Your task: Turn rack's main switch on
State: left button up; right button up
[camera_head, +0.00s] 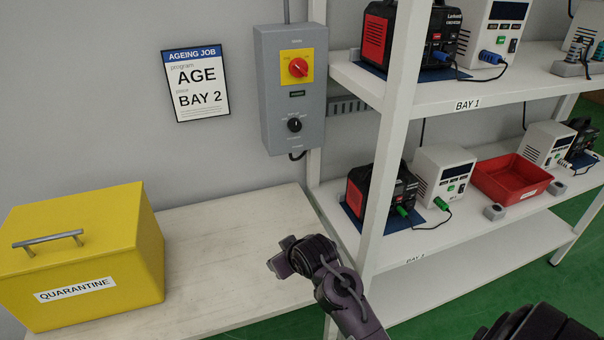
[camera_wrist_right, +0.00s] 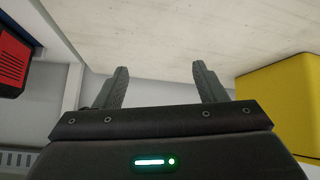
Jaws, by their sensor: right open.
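A red rotary switch (camera_head: 299,67) on a yellow plate sits on the upper front of a grey control box (camera_head: 268,115) fixed to the wall. Its setting is too small to read. A black knob (camera_head: 294,125) is lower on the same box. My right gripper (camera_head: 279,257) is in front of and below the box, over the right end of the pale bench, apart from the switch. In the right wrist view its two fingers (camera_wrist_right: 161,82) are spread with nothing between them. My left gripper is not in view.
A yellow quarantine box (camera_head: 120,235) stands on the left of the pale bench (camera_head: 225,240). A white rack (camera_head: 400,100) stands just right of the control box, with red-black devices, white units and a red tray (camera_head: 511,177). An AGE BAY 2 sign (camera_head: 197,83) hangs left.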

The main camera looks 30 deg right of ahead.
jog(key=w+d+r+m+t+h, duration=0.15)
jog(key=w+d+r, duration=0.3)
jog(key=r, duration=0.45)
jog(key=w+d+r+t, duration=0.3)
jog(key=w+r, duration=0.2)
jog(key=r, duration=0.4)
jog(key=m+t+h, duration=0.2)
jog(key=t, duration=0.3)
send_near(301, 70)
jog(key=x, duration=0.2)
jog(key=p+x, duration=0.2)
jog(key=x, duration=0.4)
jog(key=shift+w+d+r+p, duration=0.1)
jog(key=shift+w+d+p, duration=0.05)
jog(key=shift+p, duration=0.15)
jog(key=shift+w+d+g, duration=0.1)
jog(key=shift+w+g, duration=0.15)
jog(key=shift+w, duration=0.25)
jog(key=c, duration=1)
jog(key=shift+o, duration=0.2)
